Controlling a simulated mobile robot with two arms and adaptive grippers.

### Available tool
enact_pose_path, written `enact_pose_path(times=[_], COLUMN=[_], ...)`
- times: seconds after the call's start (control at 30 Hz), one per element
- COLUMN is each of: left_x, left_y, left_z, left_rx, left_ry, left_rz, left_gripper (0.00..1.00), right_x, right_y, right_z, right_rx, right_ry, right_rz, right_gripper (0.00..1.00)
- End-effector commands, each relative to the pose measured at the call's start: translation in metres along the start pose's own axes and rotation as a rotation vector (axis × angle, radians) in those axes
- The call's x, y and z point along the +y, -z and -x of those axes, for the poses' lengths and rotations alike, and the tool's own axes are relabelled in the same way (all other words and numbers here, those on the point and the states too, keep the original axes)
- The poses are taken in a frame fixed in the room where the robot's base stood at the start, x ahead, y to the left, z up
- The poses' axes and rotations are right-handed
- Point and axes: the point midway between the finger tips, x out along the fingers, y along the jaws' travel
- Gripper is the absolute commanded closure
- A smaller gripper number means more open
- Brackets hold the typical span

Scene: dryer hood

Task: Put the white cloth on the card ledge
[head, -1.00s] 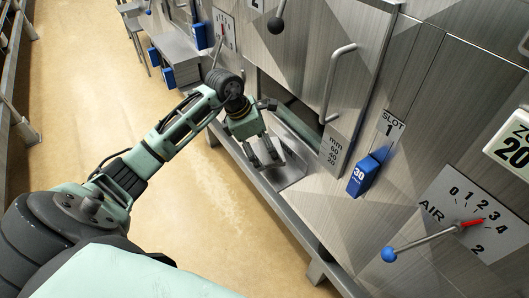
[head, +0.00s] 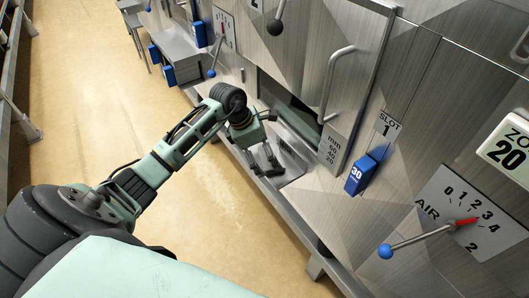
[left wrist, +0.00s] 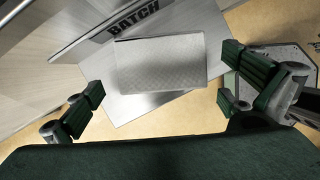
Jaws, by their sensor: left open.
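My left gripper (head: 268,168) is open and points down at a grey metal ledge (head: 293,160) below the slot in the steel wall. In the left wrist view, a pale, finely textured rectangle (left wrist: 160,62), which looks like the white cloth, lies flat on a smooth metal plate (left wrist: 125,107) beside the word BATCH. It sits between and beyond the spread fingers of the left gripper (left wrist: 165,75), with nothing gripped. In the head view I cannot make out the cloth. I cannot tell which surface is the card ledge. My right gripper is not in view.
Another grey shelf (head: 172,45) stands farther along the wall. The tan floor (head: 100,90) at left is clear.

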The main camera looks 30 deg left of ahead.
Motion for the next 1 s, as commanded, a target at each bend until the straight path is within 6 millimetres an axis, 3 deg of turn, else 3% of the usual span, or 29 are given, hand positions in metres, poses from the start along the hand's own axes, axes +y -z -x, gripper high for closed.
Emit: enact_pose_path(times=[0.27,0.7,1.0], left_x=[0.002,0.001,0.0], left_y=[0.0,0.001,0.0], left_z=[0.012,0.098,0.12], left_rx=[0.0,0.001,0.001], left_ry=[-0.003,-0.005,-0.001], left_rz=[-0.001,-0.001,0.0], left_gripper=[0.0,0.0,0.0], right_x=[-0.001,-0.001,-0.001], right_y=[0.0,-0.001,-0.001], right_z=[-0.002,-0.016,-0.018], right_rx=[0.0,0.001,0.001], right_ry=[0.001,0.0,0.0], right_rz=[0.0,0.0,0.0], right_gripper=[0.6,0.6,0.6])
